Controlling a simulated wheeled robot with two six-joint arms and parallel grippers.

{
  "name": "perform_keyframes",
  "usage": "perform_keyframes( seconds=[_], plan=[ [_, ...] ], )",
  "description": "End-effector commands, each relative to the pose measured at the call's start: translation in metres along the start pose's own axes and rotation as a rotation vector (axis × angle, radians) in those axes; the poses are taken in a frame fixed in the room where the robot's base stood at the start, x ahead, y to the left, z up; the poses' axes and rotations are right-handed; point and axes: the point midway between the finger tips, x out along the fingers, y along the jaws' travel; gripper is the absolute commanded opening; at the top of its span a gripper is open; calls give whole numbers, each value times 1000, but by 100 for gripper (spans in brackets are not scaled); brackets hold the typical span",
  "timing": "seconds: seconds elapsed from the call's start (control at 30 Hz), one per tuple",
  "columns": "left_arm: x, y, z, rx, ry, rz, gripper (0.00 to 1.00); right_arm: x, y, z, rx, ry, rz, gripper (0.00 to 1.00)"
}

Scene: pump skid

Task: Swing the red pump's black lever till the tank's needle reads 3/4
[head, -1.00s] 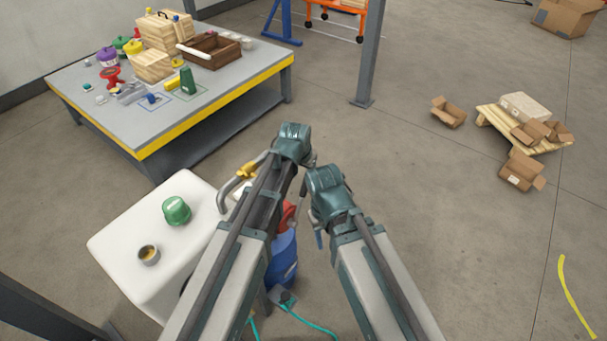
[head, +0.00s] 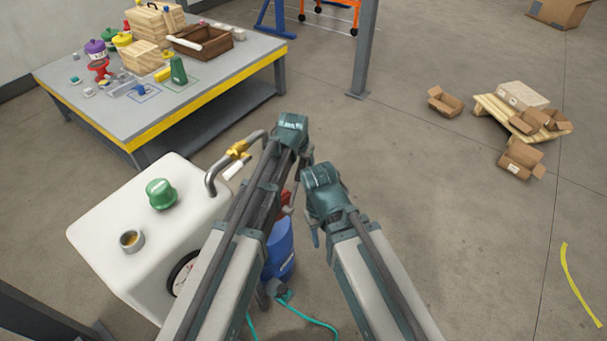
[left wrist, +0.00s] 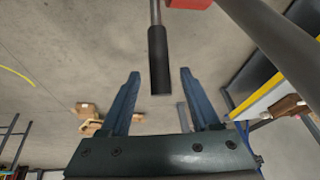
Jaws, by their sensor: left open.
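The white tank (head: 110,225) stands at the lower left in the head view, with a green cap and a brass-coloured port on top. Its round gauge (head: 180,274) shows only in part beside my left arm, and the needle cannot be read. The red pump (head: 284,198) is mostly hidden behind my left arm, above a blue drum (head: 280,252). In the left wrist view, the lever's black grip (left wrist: 159,60) hangs from a metal rod between the fingers of my open left gripper (left wrist: 160,73), with gaps on both sides. My right gripper (head: 316,236) is mostly hidden by its wrist.
A bent pipe with a yellow valve (head: 238,150) rises from the tank. A yellow-edged workbench (head: 215,85) with many items stands at the back left. A grey post (head: 364,50) stands behind my arms. Floor on the right is clear up to a pallet (head: 490,108) with boxes.

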Motion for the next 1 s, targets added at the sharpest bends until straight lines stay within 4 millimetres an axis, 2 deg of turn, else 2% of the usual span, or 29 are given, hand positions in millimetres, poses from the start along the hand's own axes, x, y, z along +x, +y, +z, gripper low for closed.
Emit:
perform_keyframes(
  seconds=[0.03,0.3,0.43,0.7,0.77,1.0],
  plan=[
    [16,0,1,0,0,0,63,15,-1,-1,0,0,0,50],
    [51,0,1,0,0,0,63,47,-4,-3,0,0,0,50],
    [57,0,0,0,0,0,63,52,-5,-3,0,0,0,50],
    [56,0,0,0,0,0,63,51,-5,-3,0,0,0,50],
    [56,0,0,0,0,0,56,51,-5,-3,0,0,0,50],
    [56,0,0,0,0,0,13,51,-5,-3,0,0,0,50]
  ],
)
